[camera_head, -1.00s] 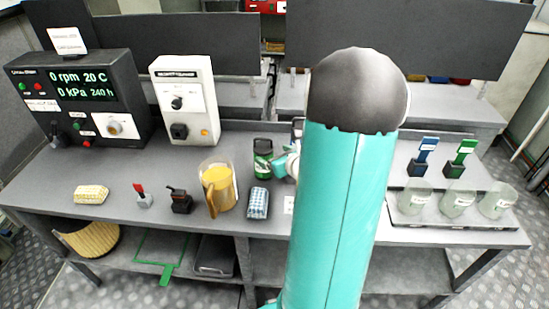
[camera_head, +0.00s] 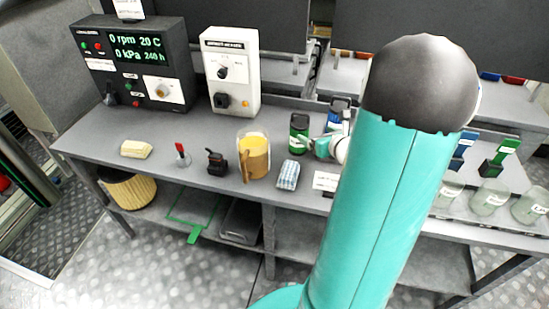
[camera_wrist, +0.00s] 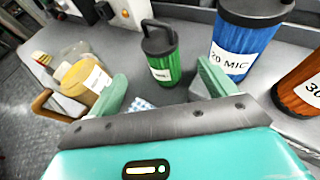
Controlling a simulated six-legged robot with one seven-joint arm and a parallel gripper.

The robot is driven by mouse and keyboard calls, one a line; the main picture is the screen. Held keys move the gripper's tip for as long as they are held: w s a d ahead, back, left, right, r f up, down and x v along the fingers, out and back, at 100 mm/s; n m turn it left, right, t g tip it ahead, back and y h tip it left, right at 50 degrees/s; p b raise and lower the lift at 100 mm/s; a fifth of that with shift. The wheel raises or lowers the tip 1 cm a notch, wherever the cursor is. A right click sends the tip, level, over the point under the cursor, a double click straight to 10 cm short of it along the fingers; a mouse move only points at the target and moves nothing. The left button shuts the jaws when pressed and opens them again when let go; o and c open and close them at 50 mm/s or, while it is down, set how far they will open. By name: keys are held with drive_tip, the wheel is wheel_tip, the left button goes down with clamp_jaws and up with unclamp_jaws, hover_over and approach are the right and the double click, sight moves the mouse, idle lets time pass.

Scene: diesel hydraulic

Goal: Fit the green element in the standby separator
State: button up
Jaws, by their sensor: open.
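The green element (camera_head: 299,133), a green canister with a black cap and handle, stands upright on the bench. In the wrist view the green element (camera_wrist: 165,68) is ahead of my open gripper (camera_wrist: 163,88), roughly centred between the fingers. My gripper (camera_head: 322,147) is just right of the green element in the head view, mostly hidden by my arm. The jaws look empty, and I cannot tell whether a finger touches the element. A blue element (camera_wrist: 235,45) marked 20 MIC and an orange-brown element (camera_wrist: 302,85) stand to the right. I cannot identify the standby separator.
Glass jars (camera_head: 488,197) stand at right. A control panel (camera_head: 135,62) and white switch box (camera_head: 232,70) stand at back left.

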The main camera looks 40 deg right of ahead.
drive_tip(key=w+a+r+n+g+y, duration=0.15)
drive_tip(key=a+r+n+y, duration=0.3)
drive_tip(key=a+n, duration=0.7)
drive_tip(key=a+r+n+g+y, duration=0.4)
drive_tip(key=a+n, duration=0.3)
drive_tip(key=a, duration=0.9)
drive_tip(key=s+a+r+n+g+h, duration=0.1)
drive_tip(key=s+a+r+n+h, duration=0.1)
drive_tip(key=s+a+n, duration=0.2)
drive_tip(key=s+a+r+n+g+h, duration=0.1)
drive_tip(key=s+a+r+n+h, duration=0.2)
drive_tip(key=s+n, duration=0.7)
drive_tip(key=a+n, duration=0.1)
drive_tip(key=n, duration=0.4)
drive_tip(key=shift+a+r, duration=0.3)
drive_tip(key=shift+a, duration=0.05)
drive_tip(key=shift+o, duration=0.4)
drive_tip(key=shift+s+d+r+n+h, duration=0.2)
drive_tip(key=shift+s+n+h, duration=0.15)
drive_tip(key=shift+n, duration=0.1)
drive_tip(key=shift+w, duration=0.1)
